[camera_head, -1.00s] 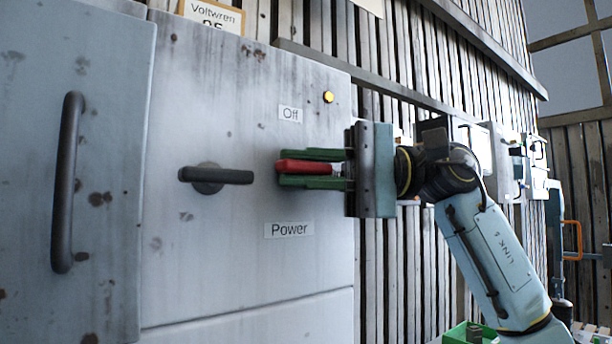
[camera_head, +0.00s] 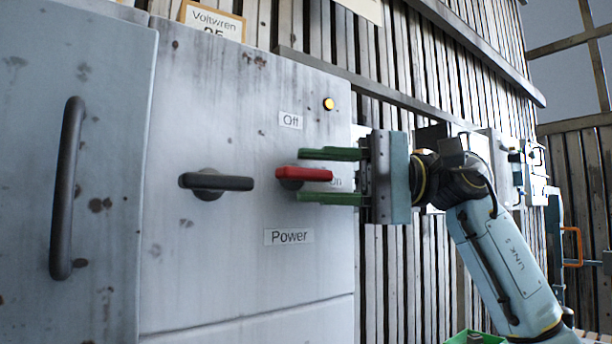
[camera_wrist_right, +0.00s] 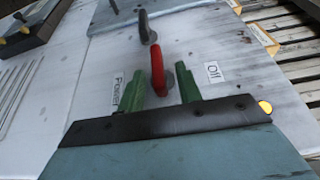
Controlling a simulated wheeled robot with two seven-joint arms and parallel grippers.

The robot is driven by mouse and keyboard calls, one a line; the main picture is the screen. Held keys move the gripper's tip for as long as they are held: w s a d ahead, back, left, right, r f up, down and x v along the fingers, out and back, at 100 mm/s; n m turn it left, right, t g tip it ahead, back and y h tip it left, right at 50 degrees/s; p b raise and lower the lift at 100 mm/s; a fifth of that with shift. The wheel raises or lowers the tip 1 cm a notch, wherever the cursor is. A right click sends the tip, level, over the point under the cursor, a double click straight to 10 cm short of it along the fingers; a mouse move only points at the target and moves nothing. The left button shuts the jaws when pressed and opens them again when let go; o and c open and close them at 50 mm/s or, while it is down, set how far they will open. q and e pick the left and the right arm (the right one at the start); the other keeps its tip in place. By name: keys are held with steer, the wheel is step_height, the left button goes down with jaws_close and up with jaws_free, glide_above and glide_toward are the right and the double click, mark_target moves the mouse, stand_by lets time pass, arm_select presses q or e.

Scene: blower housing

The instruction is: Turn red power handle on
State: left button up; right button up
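The red power handle (camera_head: 304,174) lies horizontal on the grey cabinet front, its free end pointing right at the partly covered "On" label (camera_head: 336,183). The "Off" label (camera_head: 291,120) is above it and the "Power" label (camera_head: 289,237) below. My right gripper (camera_head: 330,175) is open, with one green finger above the handle and one below, both apart from it. In the right wrist view the red handle (camera_wrist_right: 157,75) stands between the two spread green fingers (camera_wrist_right: 160,93). My left gripper is not in view.
A black handle (camera_head: 216,182) sits left of the red one. A long dark door handle (camera_head: 67,188) is on the left panel. A yellow lamp (camera_head: 328,104) is at the cabinet's upper right. A green bin (camera_head: 476,338) is at the bottom.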

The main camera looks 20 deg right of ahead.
steer(key=d, duration=1.1)
steer(key=shift+s+d+b, duration=0.2)
steer(key=shift+s+b, duration=0.05)
steer(key=shift+b, duration=0.05)
steer(key=shift+f, duration=0.1)
